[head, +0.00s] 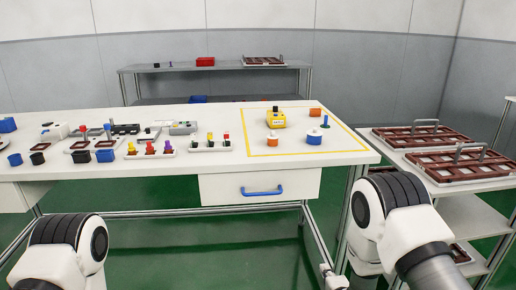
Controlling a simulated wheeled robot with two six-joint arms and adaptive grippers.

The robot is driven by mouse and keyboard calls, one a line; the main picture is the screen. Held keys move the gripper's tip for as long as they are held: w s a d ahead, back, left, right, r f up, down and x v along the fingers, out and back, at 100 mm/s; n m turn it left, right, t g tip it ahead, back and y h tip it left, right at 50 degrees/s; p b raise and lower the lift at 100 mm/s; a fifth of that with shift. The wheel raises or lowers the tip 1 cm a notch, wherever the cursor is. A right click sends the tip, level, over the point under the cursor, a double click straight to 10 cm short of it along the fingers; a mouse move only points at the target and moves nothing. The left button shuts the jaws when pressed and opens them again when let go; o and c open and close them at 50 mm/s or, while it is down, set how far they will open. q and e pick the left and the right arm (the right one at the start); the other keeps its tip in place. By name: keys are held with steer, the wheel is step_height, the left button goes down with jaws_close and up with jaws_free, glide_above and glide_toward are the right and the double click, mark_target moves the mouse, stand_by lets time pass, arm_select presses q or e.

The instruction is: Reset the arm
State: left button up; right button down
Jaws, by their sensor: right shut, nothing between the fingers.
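My right arm (385,225) comes in at the lower right, bent, in front of the table's right end and the side shelf. My right gripper (333,278) shows small and partly cut off at the bottom edge, low beside the table's front right leg. It is shut and empty. My left arm (68,245) comes in at the lower left, in front of the table's left part. Its gripper is outside the picture.
A white table (340,150) holds small pots, colored pegs and a yellow-framed area with a yellow device (275,119). A drawer with a blue handle (262,190) is below. A side shelf (400,148) carries brown trays (478,172). Green floor is free.

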steer(key=s+d+f+n+g, duration=0.25)
steer(key=s+f+g, duration=0.25)
steer(key=s+f, duration=0.65)
steer(key=s+f+n+g, duration=0.3)
steer(key=s+n+g, duration=0.9)
steer(key=s, duration=1.3)
step_height(320, 180, up, 19)
steer(key=n+t+p, duration=0.2)
steer(key=n+p, duration=0.1)
steer(key=p, duration=1.5)
steer(key=shift+w+a+f+t, duration=0.2)
steer(key=shift+a+t, duration=0.2)
